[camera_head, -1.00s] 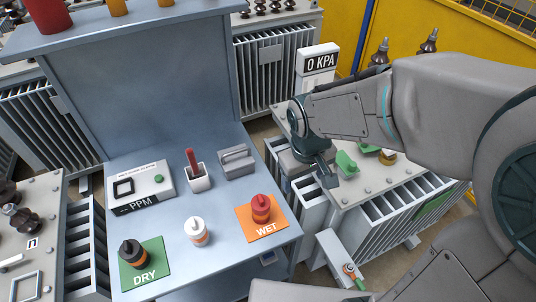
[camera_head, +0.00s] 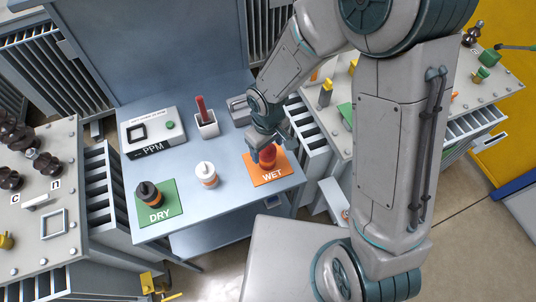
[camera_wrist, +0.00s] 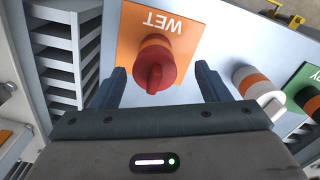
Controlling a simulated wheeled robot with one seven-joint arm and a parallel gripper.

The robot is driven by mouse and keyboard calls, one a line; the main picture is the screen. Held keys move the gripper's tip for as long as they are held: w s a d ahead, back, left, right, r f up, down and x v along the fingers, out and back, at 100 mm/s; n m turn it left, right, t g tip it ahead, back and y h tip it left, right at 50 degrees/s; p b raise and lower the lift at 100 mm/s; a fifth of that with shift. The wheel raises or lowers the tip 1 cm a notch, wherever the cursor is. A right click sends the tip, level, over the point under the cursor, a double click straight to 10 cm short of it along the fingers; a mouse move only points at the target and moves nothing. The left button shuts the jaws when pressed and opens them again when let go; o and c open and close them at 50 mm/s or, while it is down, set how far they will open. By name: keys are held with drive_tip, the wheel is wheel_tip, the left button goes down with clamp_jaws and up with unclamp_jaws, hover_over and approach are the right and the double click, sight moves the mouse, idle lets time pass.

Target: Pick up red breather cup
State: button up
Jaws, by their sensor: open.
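The red breather cup (camera_head: 268,157) has an orange band and stands on the orange WET mat (camera_head: 281,175) at the right of the blue-grey bench. My gripper (camera_head: 266,148) is right above and behind it in the head view and partly covers it. In the wrist view the red cup (camera_wrist: 155,62) lies between my two open fingers (camera_wrist: 158,86), with a gap on each side. The fingers do not touch it there. How far the fingertips are above the mat is hard to tell.
A white cup (camera_head: 207,174) stands left of the mat, and a black cup (camera_head: 148,194) stands on the green DRY mat (camera_head: 169,210). Behind are a PPM meter (camera_head: 152,133), a white holder with a red handle (camera_head: 205,122) and a grey block (camera_head: 238,108).

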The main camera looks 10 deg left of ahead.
sight(269, 155)
drive_tip(key=shift+w+d+f+p, duration=0.1)
drive_tip(key=shift+f+p, duration=0.1)
drive_tip(key=shift+f, duration=0.75)
drive_tip(key=shift+w+f+p, duration=0.15)
drive_tip(key=shift+f+p, duration=0.05)
drive_tip(key=shift+f, duration=0.7)
drive_tip(key=shift+w+d+f+p, duration=0.1)
drive_tip(key=shift+f+p, duration=0.1)
drive_tip(key=shift+f, duration=0.75)
drive_tip(key=c, duration=1.1)
